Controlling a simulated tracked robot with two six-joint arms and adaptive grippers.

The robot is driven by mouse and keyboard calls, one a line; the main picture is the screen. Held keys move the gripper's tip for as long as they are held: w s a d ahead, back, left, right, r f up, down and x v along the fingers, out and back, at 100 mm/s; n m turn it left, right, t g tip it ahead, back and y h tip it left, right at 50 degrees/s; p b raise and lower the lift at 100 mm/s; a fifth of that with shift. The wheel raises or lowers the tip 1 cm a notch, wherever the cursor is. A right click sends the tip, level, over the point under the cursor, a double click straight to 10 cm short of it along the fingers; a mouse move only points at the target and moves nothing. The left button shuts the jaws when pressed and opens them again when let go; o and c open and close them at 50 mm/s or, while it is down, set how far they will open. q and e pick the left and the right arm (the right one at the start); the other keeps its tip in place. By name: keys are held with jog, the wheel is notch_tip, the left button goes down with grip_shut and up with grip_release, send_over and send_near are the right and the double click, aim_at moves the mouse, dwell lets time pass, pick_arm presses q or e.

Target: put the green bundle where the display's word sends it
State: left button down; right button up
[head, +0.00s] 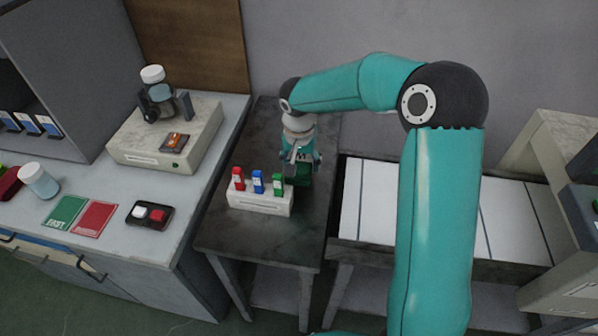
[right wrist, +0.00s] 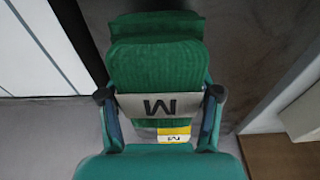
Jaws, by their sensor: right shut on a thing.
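The green bundle (right wrist: 157,65) is a folded ribbed knit with a grey band marked M and a small yellow tag below. In the head view the bundle (head: 302,174) shows partly under my right gripper (head: 301,160), over the dark table behind the small rack. My right gripper (right wrist: 160,97) is shut on the bundle, one finger on each side. Whether the bundle touches the table is unclear. A small orange display (head: 174,142) sits on a pale machine on the left bench; its word is too small to read. My left gripper is not in view.
A white rack (head: 259,201) with red, blue and green upright pieces stands on the dark table (head: 235,238). Green (head: 66,212) and red (head: 95,218) cards, a button box (head: 149,214) and a jar (head: 38,179) are left. A white-slatted conveyor (head: 377,203) lies right.

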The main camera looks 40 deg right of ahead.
aim_at(300, 158)
jog(key=shift+f, duration=1.75)
jog(key=shift+f, duration=0.1)
jog(key=o, duration=1.3)
jog(key=shift+o, duration=0.2)
jog(key=r, duration=0.4)
jog(key=a+r, duration=0.1)
jog(key=r, duration=0.3)
jog(key=s+r, duration=0.1)
jog(key=r, duration=0.3)
jog(key=shift+a+r, duration=0.1)
jog(key=shift+a, duration=0.1)
